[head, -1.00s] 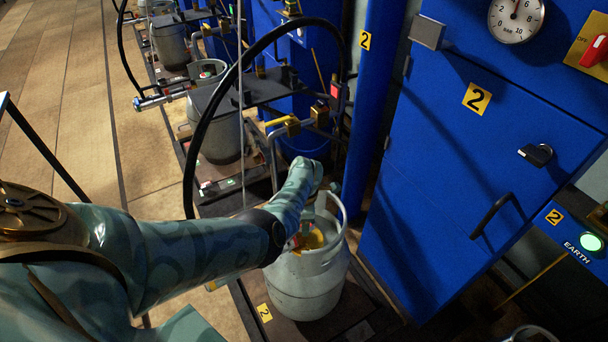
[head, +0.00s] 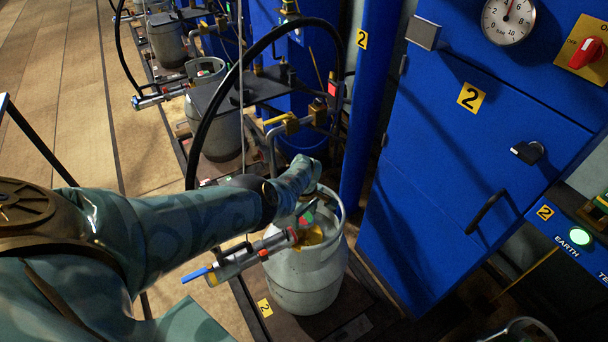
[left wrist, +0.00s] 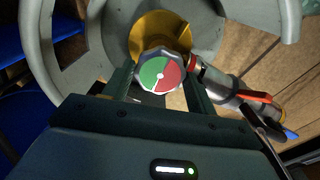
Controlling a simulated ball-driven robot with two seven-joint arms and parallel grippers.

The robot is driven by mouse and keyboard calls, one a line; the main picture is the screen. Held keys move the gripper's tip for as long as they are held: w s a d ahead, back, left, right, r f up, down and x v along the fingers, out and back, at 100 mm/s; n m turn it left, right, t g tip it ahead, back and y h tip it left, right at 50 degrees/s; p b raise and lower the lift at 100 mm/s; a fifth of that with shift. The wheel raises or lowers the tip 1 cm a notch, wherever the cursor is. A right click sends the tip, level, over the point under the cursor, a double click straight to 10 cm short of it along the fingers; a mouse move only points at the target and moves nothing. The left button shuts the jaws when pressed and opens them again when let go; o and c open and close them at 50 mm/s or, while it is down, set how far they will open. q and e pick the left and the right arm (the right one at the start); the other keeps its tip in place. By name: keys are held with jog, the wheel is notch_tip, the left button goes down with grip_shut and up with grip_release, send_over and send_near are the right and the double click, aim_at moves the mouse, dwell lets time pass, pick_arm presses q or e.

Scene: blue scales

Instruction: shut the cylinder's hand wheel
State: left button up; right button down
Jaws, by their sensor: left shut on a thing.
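The grey gas cylinder (head: 302,283) stands on the dark platform in the head view, with an open collar around its top. Its hand wheel (left wrist: 159,75) is an octagonal knob with a green and red face and a thin white mark; it partly shows in the head view (head: 307,217). My left gripper (left wrist: 160,84) reaches down into the collar from above and is shut on the hand wheel, one finger on each side. A filling coupling (head: 237,260) with a blue end sits at the brass valve, reaching left below my forearm. My right gripper is out of view.
The collar's grey ring (left wrist: 290,20) surrounds the wheel closely. A blue cabinet (head: 440,190) stands right of the cylinder and a blue post (head: 371,100) behind it. A black hose (head: 191,130) arches left of it. More cylinders (head: 215,130) stand farther back.

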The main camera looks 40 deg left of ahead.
aim_at(305, 218)
pick_arm(q)
jog(key=shift+m, duration=0.4)
jog(key=o, duration=1)
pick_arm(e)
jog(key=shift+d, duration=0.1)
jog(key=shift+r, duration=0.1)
pick_arm(q)
notch_tip(305, 218, up, 16)
jog(key=p, duration=1.1)
jog(key=shift+r+p, duration=0.15)
jog(key=shift+p, duration=0.15)
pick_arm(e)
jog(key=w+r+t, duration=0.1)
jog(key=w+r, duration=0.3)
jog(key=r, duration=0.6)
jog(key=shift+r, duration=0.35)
